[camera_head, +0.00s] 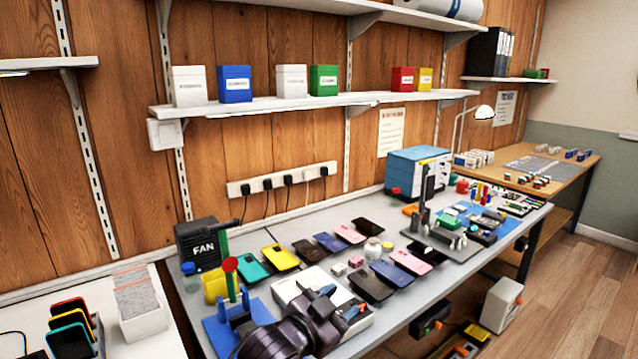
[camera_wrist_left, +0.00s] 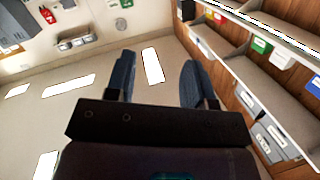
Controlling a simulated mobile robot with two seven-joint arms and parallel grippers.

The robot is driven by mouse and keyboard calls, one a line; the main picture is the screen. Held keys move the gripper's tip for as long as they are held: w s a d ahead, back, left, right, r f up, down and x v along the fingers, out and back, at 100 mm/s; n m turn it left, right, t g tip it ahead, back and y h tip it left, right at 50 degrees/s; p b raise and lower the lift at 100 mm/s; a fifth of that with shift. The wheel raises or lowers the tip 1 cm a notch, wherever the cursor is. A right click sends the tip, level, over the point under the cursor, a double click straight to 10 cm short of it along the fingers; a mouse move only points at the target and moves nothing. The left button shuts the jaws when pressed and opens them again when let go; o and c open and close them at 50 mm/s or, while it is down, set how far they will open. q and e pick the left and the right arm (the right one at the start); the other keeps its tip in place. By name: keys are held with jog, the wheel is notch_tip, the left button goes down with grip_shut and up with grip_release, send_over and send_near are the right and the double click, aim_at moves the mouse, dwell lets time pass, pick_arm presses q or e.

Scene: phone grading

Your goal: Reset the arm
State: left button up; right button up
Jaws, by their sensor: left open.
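My left arm comes in at the bottom of the head view, dark purple. Its gripper (camera_head: 342,300) is above the front edge of the grey workbench (camera_head: 415,300), in front of a white flat device (camera_head: 300,284) that it partly hides. In the left wrist view the two blue-grey fingers (camera_wrist_left: 158,78) stand wide apart with nothing between them. Beyond them are pale surfaces with bright light panels and the wooden wall with shelves. My right gripper does not show in either view.
Several phones (camera_head: 368,284) lie in rows across the bench. A blue-white instrument (camera_head: 415,172) stands at the back. A shelf (camera_head: 300,101) with coloured boxes hangs above.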

pick_arm(q)
jog(key=s+a+f+n+t+y, duration=0.1)
jog(key=s+a+f+n+y, duration=0.3)
jog(key=a+f, duration=0.45)
jog(key=s+a+f+n+t+y, duration=0.2)
jog(key=s+a+f+n+y, duration=0.25)
jog(key=a, duration=0.75)
jog(key=s+a+f+n+g+y, duration=0.1)
jog(key=s+a+f, duration=0.4)
jog(key=s, duration=0.5)
jog(key=s+a+f+n+g+y, duration=0.1)
jog(key=s+a+f+g, duration=0.2)
jog(key=s+f, duration=0.7)
jog(key=shift+a+f+n+y, duration=0.15)
jog(key=shift+a+n+y, duration=0.2)
jog(key=shift+a, duration=0.85)
jog(key=shift+c, duration=0.6)
